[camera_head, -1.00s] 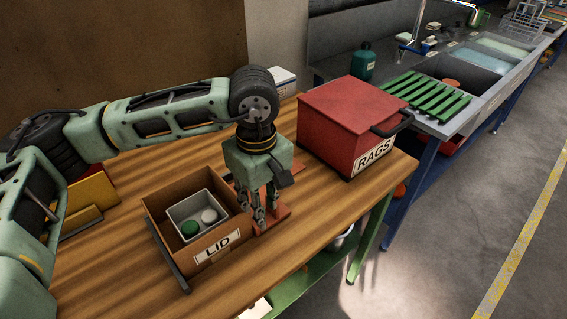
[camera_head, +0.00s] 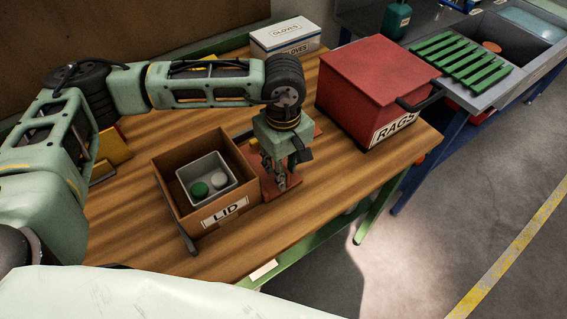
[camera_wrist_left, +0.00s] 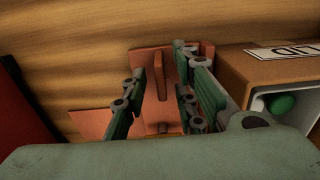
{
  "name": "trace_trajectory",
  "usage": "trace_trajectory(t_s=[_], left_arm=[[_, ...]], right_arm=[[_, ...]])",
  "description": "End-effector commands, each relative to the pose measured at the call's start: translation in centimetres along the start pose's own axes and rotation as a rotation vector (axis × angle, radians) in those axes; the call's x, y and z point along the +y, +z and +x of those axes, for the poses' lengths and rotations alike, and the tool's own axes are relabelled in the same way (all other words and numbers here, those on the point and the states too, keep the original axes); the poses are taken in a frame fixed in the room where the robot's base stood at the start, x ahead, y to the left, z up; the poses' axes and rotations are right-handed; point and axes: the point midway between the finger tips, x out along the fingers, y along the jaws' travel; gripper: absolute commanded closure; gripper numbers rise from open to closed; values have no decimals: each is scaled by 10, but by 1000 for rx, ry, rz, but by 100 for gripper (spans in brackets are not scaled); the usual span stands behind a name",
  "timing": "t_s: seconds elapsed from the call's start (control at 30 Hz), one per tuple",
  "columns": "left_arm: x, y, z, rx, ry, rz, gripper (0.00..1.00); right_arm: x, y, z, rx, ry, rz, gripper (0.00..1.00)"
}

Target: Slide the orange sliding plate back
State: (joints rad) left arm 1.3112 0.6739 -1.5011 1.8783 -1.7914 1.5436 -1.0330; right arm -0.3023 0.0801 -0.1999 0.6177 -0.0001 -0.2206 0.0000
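The orange sliding plate (camera_head: 292,184) lies on the wooden bench against the right side of an open brown box (camera_head: 173,190) labelled LID. In the left wrist view the plate (camera_wrist_left: 171,97) has a narrow upright ridge (camera_wrist_left: 157,76). My left gripper (camera_head: 276,184) points down over the plate. In the wrist view its fingers (camera_wrist_left: 160,75) are apart, one set on each side of the ridge, with gaps showing. The fingers and palm hide part of the plate. My right gripper is in no view.
Inside the box is a grey tray (camera_head: 222,163) with a green and a whitish round thing. A red RAGS bin (camera_head: 365,80) stands to the right and a white GLOVES box (camera_head: 284,38) behind.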

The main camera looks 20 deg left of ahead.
Motion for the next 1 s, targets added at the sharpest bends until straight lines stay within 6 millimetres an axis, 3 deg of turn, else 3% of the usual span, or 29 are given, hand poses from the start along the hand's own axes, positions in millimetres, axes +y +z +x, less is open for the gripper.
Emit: trace_trajectory(t_s=[0.27,0.57,1.0], left_arm=[[0,0,2,0,1,1,74],[0,0,1,0,1,0,100],[0,0,1,0,1,1,100]], right_arm=[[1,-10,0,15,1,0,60],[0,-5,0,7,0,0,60],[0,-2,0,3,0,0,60]])
